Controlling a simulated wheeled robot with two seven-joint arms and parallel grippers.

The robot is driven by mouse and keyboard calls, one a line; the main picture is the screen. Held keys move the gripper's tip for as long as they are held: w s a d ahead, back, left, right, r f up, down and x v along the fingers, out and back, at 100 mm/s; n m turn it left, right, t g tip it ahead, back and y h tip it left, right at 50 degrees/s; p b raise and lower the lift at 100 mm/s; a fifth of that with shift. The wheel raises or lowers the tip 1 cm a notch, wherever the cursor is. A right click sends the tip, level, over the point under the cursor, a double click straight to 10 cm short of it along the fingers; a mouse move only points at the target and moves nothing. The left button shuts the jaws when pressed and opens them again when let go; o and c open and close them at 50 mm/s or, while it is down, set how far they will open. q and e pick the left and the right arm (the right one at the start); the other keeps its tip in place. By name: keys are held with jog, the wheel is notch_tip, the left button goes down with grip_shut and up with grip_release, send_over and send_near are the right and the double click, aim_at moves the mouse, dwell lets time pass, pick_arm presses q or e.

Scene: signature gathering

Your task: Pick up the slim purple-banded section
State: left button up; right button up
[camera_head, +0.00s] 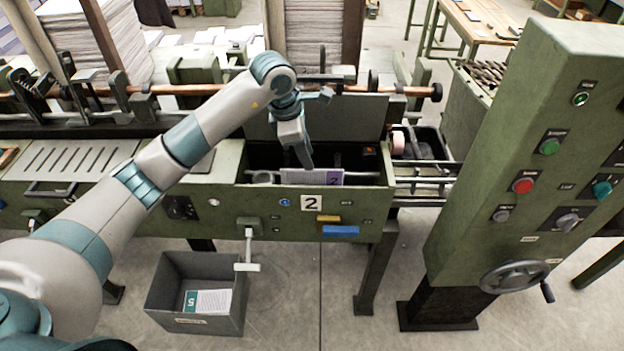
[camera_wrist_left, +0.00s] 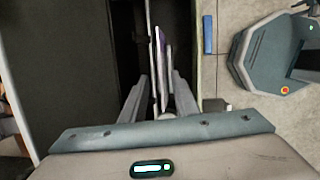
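The slim purple-banded section (camera_head: 312,177) stands on edge in the open bin of the machine marked 2, its pale face with a purple "2" toward the front. In the left wrist view the section (camera_wrist_left: 161,55) shows as a thin edge with a purple strip, between the fingers. My left gripper (camera_head: 302,158) reaches down into the bin from above, at the top of the section. In the left wrist view my left gripper (camera_wrist_left: 158,100) is open, with a finger on either side and gaps beside the section. My right gripper is in neither view.
The bin's front wall (camera_head: 290,202) and raised dark lid (camera_head: 345,118) border the gripper. A grey floor crate (camera_head: 185,318) holds a sheet marked 5. A green control column (camera_head: 540,150) with a handwheel stands at the right. A copper-coloured rod (camera_head: 205,88) runs behind.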

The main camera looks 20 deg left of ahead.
aim_at(312, 180)
pick_arm(q)
jog(key=p+x, duration=0.2)
jog(key=x, duration=0.2)
jog(key=shift+s+p, duration=0.15)
jog(key=shift+p, duration=0.15)
jog(key=shift+f, duration=0.5)
grip_shut()
